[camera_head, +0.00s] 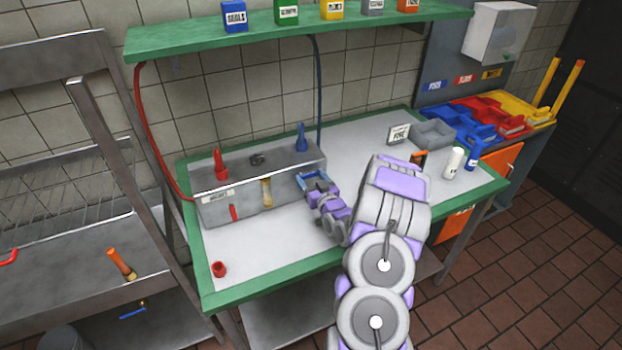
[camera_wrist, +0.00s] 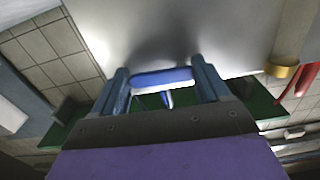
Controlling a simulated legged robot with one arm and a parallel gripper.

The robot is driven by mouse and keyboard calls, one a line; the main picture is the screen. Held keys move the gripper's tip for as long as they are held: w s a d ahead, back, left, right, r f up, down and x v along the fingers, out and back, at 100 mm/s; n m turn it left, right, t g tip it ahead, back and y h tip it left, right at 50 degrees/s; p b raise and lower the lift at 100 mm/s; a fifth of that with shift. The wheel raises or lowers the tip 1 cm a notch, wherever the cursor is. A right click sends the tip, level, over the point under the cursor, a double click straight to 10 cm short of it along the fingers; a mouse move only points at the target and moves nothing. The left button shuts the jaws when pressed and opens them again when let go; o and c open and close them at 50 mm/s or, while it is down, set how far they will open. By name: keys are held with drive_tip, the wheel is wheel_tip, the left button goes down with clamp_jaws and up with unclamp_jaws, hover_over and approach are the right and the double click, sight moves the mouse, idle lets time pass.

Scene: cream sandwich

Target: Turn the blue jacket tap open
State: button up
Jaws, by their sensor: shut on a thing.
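A grey metal box (camera_head: 259,180) stands on the green-edged table, with a short red lever (camera_head: 233,212) and a brass spout (camera_head: 267,193) on its front. My gripper (camera_head: 313,178) is at the right end of that front. In the wrist view, the blue tap handle (camera_wrist: 163,77) lies crosswise between the two fingers of my gripper (camera_wrist: 160,70), which is shut on it. The head view mostly hides this handle behind my gripper. A brass part (camera_wrist: 281,70) and a red part (camera_wrist: 307,77) show at the right in the wrist view.
A red fitting (camera_head: 219,164) and a blue fitting (camera_head: 301,137) stand on the box top. A red cup (camera_head: 219,269) is at the table's front left. A white bottle (camera_head: 454,162) and grey tray (camera_head: 433,134) are at the right. A green shelf (camera_head: 180,44) hangs above.

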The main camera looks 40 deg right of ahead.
drive_tip(key=m+p, duration=0.1)
drive_tip(key=m, duration=0.1)
drive_tip(key=m+p, duration=0.1)
drive_tip(key=shift+f+m, duration=0.2)
drive_tip(key=shift+m, duration=0.2)
drive_tip(key=m, duration=0.2)
drive_tip(key=m+p, duration=0.1)
drive_tip(key=m, duration=0.1)
drive_tip(key=shift+a+f+m, duration=0.2)
drive_tip(key=shift+f+m, duration=0.1)
drive_tip(key=shift+f, duration=0.1)
drive_tip(key=m, duration=0.4)
drive_tip(key=shift+w+a+f, duration=0.15)
drive_tip(key=shift+a+f, duration=0.2)
drive_tip(key=shift+a, duration=0.05)
drive_tip(key=shift+a+f+m+b, duration=0.15)
drive_tip(key=shift+m+b, duration=0.1)
drive_tip(key=shift+m, duration=0.6)
drive_tip(key=shift+a+m+b, duration=0.2)
drive_tip(key=shift+m, duration=0.6)
drive_tip(key=shift+a+f+m+b, duration=0.15)
drive_tip(key=shift+m+b, duration=0.1)
drive_tip(key=shift+m, duration=0.6)
drive_tip(key=shift+a, duration=0.1)
drive_tip(key=o, duration=1)
drive_tip(key=shift+o, duration=0.2)
drive_tip(key=shift+r, duration=0.1)
